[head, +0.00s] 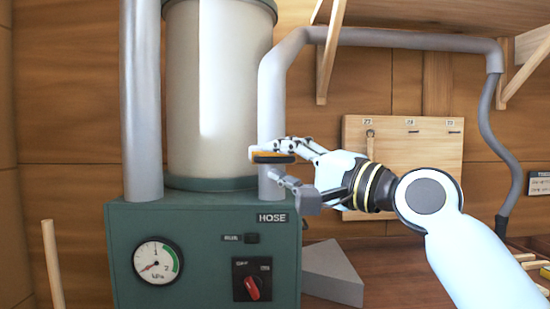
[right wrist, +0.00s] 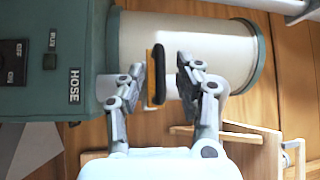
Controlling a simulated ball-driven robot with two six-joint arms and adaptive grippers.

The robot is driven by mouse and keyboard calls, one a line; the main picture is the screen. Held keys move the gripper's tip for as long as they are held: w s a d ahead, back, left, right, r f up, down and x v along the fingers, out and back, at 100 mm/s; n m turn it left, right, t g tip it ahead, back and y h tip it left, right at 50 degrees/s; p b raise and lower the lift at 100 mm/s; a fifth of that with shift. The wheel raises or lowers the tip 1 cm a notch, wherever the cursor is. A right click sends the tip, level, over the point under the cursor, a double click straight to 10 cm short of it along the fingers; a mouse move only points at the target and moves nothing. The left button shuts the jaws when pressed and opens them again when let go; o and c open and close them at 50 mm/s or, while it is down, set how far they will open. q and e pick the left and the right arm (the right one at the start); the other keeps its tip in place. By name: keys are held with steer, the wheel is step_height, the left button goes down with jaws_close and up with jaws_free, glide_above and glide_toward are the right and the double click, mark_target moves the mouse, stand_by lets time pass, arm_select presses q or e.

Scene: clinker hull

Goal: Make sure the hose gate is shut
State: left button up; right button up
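The hose gate is a small slide with a black-and-orange tab (head: 268,157) on the grey pipe (head: 272,105) above the HOSE label (head: 272,218). In the right wrist view the tab (right wrist: 158,75) shows as a black bar with an orange edge. My right gripper (head: 281,161) is open, with a finger above and a finger below the tab in the head view. In the right wrist view its fingers (right wrist: 162,80) stand on either side of the tab, with gaps showing. How far the slide sits in the pipe is hidden. My left gripper is not in view.
A green cabinet (head: 205,235) carries a pressure gauge (head: 158,261) and a red rotary switch (head: 252,288). A cream cylinder (head: 218,110) stands behind the pipe. A wooden peg board (head: 420,150) hangs at right. A grey wedge (head: 330,270) lies beside the cabinet.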

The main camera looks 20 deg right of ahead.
steer(key=shift+x, duration=0.9)
steer(key=shift+c, duration=0.3)
jaws_close()
steer(key=shift+f, duration=0.15)
